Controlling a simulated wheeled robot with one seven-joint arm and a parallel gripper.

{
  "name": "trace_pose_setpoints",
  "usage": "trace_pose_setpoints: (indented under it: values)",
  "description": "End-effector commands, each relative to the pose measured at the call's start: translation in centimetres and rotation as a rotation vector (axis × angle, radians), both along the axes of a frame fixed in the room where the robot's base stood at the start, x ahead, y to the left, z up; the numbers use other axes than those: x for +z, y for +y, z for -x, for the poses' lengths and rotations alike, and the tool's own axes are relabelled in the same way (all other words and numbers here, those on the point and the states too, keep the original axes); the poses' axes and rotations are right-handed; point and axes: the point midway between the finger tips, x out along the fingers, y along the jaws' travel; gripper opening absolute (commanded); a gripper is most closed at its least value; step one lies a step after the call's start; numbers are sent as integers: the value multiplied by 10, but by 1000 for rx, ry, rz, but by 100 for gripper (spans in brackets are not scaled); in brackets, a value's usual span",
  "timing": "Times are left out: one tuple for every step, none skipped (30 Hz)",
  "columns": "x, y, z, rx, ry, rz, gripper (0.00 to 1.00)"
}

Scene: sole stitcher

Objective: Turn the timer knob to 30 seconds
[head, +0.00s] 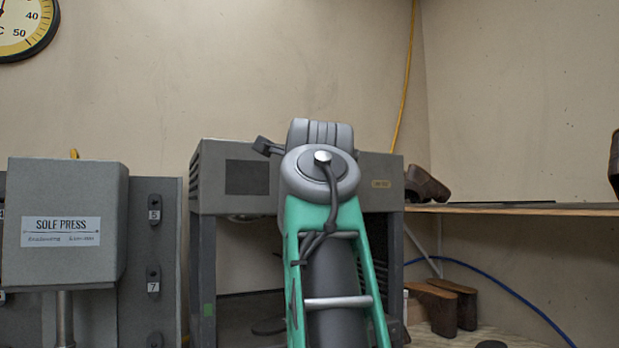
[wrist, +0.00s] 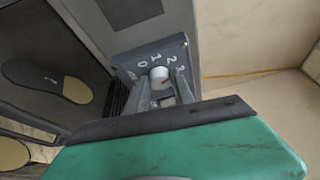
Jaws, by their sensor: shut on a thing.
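The timer knob (wrist: 159,73) is a small white knob with a reddish mark, on a grey dial plate (wrist: 128,64) with white figures 0, 1, 2 and 3. It shows in the wrist view, above my gripper's green and black body. My gripper (wrist: 163,86) is shut on the knob, with one grey finger on either side. The exact setting of the mark is too small to read surely. In the head view my arm covers the middle of the grey machine (head: 205,180), and the gripper and knob are hidden behind it.
A grey sole press (head: 100,190) stands at the left. A wooden shelf (head: 530,208) with a dark shoe (head: 427,187) is at the right, above brown wooden shoe forms (head: 440,308). In the wrist view a sole shape (wrist: 48,84) lies on a dark surface left of the dial.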

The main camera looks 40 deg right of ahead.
Motion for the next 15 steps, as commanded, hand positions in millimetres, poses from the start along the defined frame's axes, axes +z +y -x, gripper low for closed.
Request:
trace_pose_setpoints:
  values:
    - [1,-1,-1,-1,-12,-36,0]
    - [2,-1,0,-1,-20,-60,0]
    - [2,-1,0,-1,-29,-90,0]
    - [2,-1,0,-1,-35,-108,0]
    - [2,-1,0,-1,-38,-126,0]
    - [2,-1,0,-1,-44,-147,0]
    - [2,-1,0,-1,-48,-160,0]
    - [2,-1,0,-1,-52,-174,0]
    - [2,-1,0,-1,-57,-189,0]
    - [3,-1,0,-1,-61,-201,0]
    - [3,-1,0,-2,-63,-210,0]
    - [3,-2,0,-1,-66,-223,0]
    - [3,-2,0,-1,-68,-230,0]
    - [3,-2,0,-2,-71,-238,0]
    - [3,-2,0,-2,-73,-247,0]
